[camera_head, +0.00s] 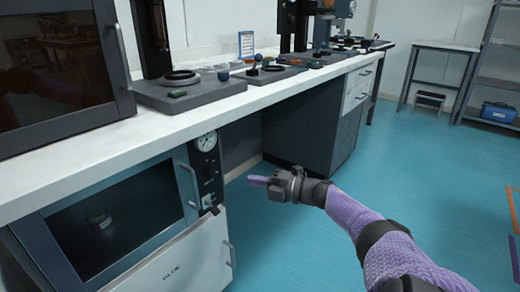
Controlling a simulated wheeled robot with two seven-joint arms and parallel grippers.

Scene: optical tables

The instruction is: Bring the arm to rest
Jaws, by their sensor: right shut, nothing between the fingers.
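My right arm comes in from the lower right, with a purple sleeve and dark joints. My right gripper (258,181) is shut and empty. In the picture it lies in front of the open space under the white counter, just right of the cabinet's gauge panel. It appears apart from the counter and the cabinet. My left gripper is not in view.
A white counter (100,150) runs from the left to the back, bearing instruments and small parts. Below it is a glass-doored cabinet (120,222) with a gauge (207,142). A blue toolbox (498,112) sits on a shelf at right. The turquoise floor (420,170) is largely clear.

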